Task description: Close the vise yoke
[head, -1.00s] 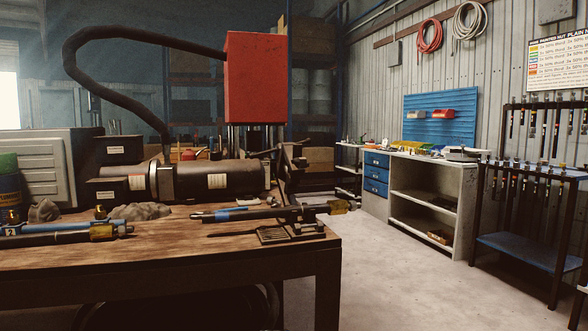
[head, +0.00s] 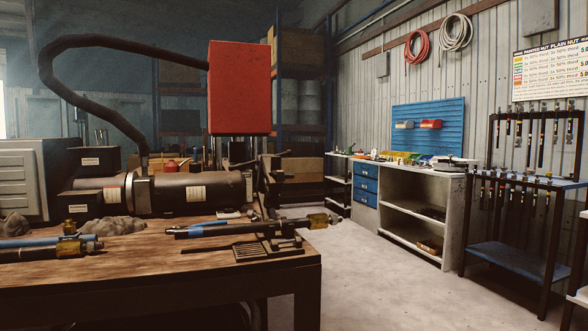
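A dark metal assembly that looks like the vise (head: 266,190) stands at the right end of the wooden bench, just right of the large cylinder. It has an upright part and a bar sticking out to the right. It is dark and small here, so I cannot tell its yoke apart or whether the yoke is open or closed. Neither of my grippers is in view.
The wooden bench (head: 190,256) carries a dark cylinder (head: 216,190) and two hose assemblies, one at right (head: 240,228) and one at left (head: 40,246). A red box (head: 239,88) rises behind. Clear floor (head: 375,270) lies right of the bench, before shelves (head: 420,213) and a rack (head: 520,225).

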